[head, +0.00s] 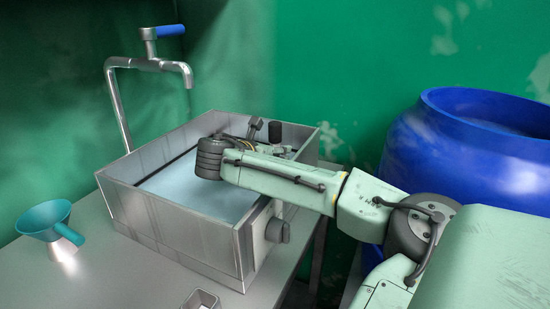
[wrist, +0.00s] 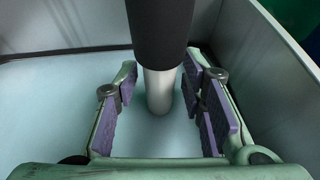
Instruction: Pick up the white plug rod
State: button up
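The white plug rod (wrist: 160,92) stands in the basin in the wrist view, with a thick black upper part and a white lower part that meets the pale blue liquid. My gripper (wrist: 160,74) is open, with a purple-padded finger on each side of the rod and a visible gap on both sides. In the head view a dark knob (head: 275,131), seemingly the rod's black top, shows beside my gripper (head: 268,144). The rod's lower part is hidden there by my arm and gripper.
The metal basin (head: 172,229) has raised walls around the liquid, with the right wall close to my gripper. A tap (head: 120,105) rises behind it. A teal funnel (head: 45,219) stands left on the table (head: 110,270). A blue drum (head: 450,150) stands right.

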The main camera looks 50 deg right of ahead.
grip_shut()
dwell(0.5)
